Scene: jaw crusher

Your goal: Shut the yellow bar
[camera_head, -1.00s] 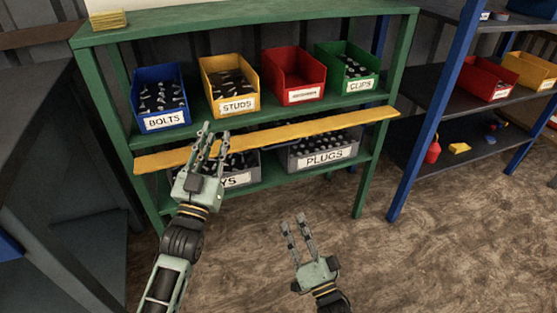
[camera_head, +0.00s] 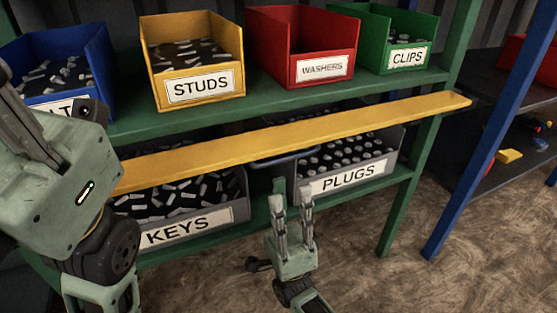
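The yellow bar (camera_head: 300,140) runs across the front of the green shelf unit, between the upper row of bins and the lower row. Its right end sticks out past the right post and sits higher in the picture. Its left end is hidden behind my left gripper (camera_head: 22,125). That gripper is large and close at the left edge; its fingers are partly cut off, so I cannot tell whether it is open. My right gripper (camera_head: 292,196) points up below the bar, in front of the plugs bin. Its two fingers are apart and empty, with their tips below the bar.
Bins of studs (camera_head: 200,85), washers (camera_head: 322,68) and clips (camera_head: 406,56) stand on the upper shelf with a blue bin (camera_head: 95,60). Bins of keys (camera_head: 175,235) and plugs (camera_head: 350,178) sit lower. A blue post (camera_head: 490,150) stands right. Floor (camera_head: 420,270) is clear at lower right.

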